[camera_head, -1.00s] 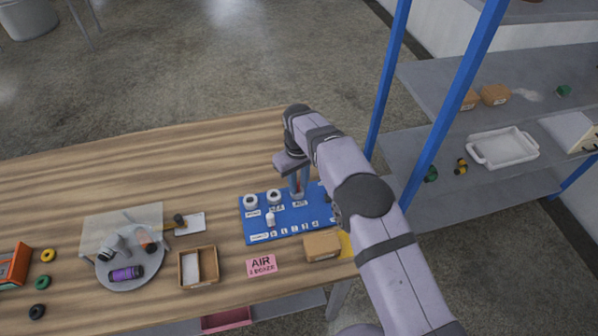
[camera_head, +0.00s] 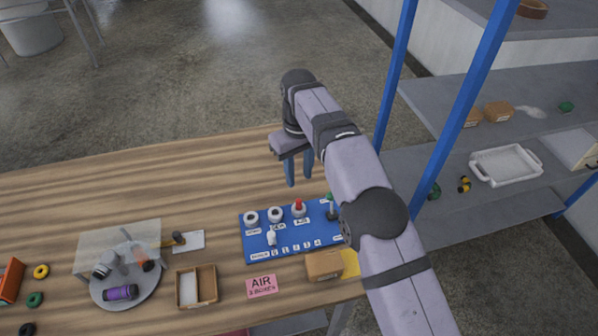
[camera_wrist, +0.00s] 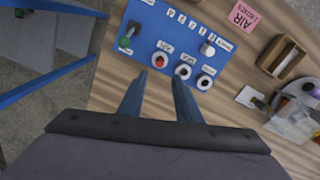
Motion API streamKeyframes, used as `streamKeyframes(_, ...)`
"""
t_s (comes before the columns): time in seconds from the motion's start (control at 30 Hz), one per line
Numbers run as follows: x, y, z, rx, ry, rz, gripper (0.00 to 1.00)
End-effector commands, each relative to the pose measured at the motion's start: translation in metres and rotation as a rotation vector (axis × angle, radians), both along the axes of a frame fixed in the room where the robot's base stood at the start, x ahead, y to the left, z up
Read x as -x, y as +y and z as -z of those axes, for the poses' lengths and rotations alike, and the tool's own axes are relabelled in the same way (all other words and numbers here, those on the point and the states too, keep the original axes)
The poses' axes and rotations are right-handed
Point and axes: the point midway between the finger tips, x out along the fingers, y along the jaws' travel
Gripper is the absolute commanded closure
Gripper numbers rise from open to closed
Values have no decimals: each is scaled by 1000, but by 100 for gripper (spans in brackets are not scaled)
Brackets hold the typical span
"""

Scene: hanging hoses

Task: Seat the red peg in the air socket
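The red peg (camera_head: 299,203) stands upright in the rightmost white ring socket of the blue board (camera_head: 262,250), the one behind the AIR label (camera_head: 302,219). In the wrist view the red peg (camera_wrist: 160,61) shows inside its white ring; its seating depth cannot be told. My gripper (camera_head: 299,181) is open and empty, above and behind the board, apart from the peg. In the wrist view my gripper (camera_wrist: 157,82) has its two blue fingers spread, with nothing between them.
Two other white sockets (camera_head: 251,217) (camera_head: 275,214) sit left of the peg. A cardboard box (camera_head: 323,265) and pink AIR card (camera_head: 262,286) lie in front. The table behind is clear.

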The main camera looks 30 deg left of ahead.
Motion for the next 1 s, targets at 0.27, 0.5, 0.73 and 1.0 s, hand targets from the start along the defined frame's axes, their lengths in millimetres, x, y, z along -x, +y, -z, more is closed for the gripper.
streamKeyframes(0.27,-1,-1,-2,0,0,3,69)
streamKeyframes(0.5,-21,-34,-10,1,1,84,69)
streamKeyframes(0.73,-49,-121,-23,0,-1,274,69)
streamKeyframes(1.0,-38,-247,-26,-2,-3,534,69)
